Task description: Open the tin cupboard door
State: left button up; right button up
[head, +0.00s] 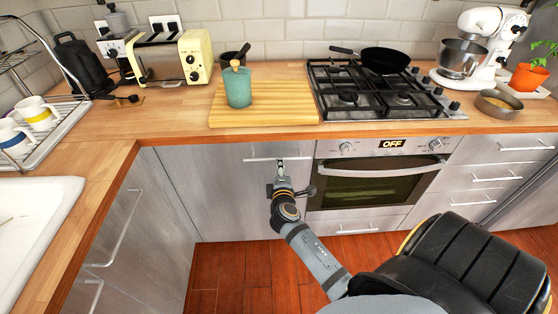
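The grey steel cupboard door (215,195) left of the oven looks closed, flush under the counter. Its horizontal bar handle (258,159) runs along the top right of the door. My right gripper (281,167) is at the middle of this bar, with its fingertips at or very close to it. The fingers are small and partly hidden by the wrist, so I cannot tell whether they are shut on the bar. My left gripper is out of view. No tin shows.
The oven (370,185), with its own handle, is just right of the door. Another cupboard front (115,235) with handles stands at the left corner. The wooden floor (235,270) before the door is clear.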

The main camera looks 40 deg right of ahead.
jog(key=x, duration=0.7)
jog(key=shift+a, duration=0.1)
grip_shut()
